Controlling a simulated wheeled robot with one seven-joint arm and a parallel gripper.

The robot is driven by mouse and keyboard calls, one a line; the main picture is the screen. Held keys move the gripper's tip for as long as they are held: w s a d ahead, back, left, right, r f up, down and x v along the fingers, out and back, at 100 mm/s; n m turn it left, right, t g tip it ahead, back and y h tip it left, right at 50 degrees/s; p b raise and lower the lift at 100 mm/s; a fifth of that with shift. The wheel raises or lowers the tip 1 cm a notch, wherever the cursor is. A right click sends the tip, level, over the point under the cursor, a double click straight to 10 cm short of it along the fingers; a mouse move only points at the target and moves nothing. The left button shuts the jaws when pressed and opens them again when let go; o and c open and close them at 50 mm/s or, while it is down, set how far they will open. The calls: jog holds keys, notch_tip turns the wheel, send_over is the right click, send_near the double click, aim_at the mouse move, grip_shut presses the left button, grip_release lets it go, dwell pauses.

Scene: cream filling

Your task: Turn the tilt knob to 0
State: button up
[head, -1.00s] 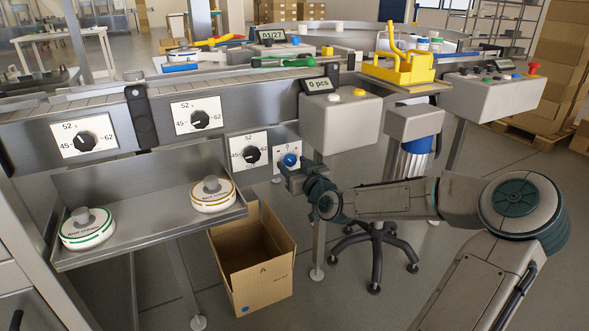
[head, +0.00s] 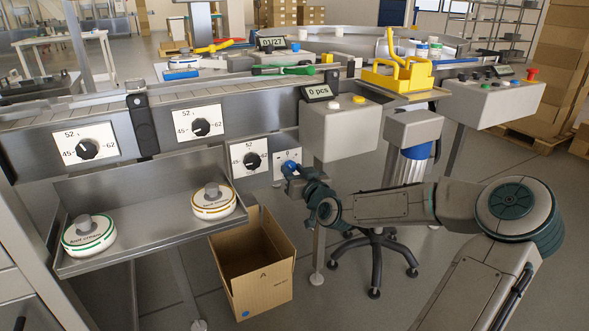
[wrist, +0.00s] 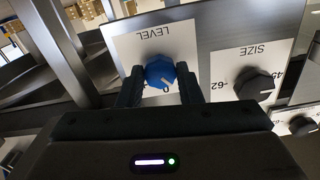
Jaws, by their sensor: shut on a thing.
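The blue knob (wrist: 160,72) sits on a white plate (wrist: 130,46) marked LEVEL, seen upside down in the wrist view. My gripper (wrist: 160,88) has one finger on each side of it and is shut on it. A white pointer line shows on the knob's face toward the lower edge; the plate's marks there are partly hidden by the knob and fingers. In the head view the blue knob (head: 289,166) is small and partly covered by my gripper (head: 290,172); a 0 mark shows above it on the plate.
A black SIZE knob (wrist: 254,84) is beside the blue one. The head view shows further black dials (head: 87,149), a tray (head: 150,250) with two round weights, an open cardboard box (head: 250,285) below, and a grey control box (head: 340,130) above my wrist.

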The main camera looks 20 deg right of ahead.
jog(key=m+p, duration=0.3)
jog(key=m, duration=0.1)
jog(key=shift+r, duration=0.2)
jog(key=shift+f+m+p, duration=0.15)
jog(key=shift+m+p, duration=0.9)
jog(key=shift+m, duration=0.35)
jog(key=o, duration=1)
jog(key=s+p, duration=0.1)
jog(key=s, duration=0.6)
jog(key=s+p, duration=0.2)
jog(key=s, duration=0.5)
jog(key=shift+d, duration=0.2)
jog(key=shift+w, duration=0.1)
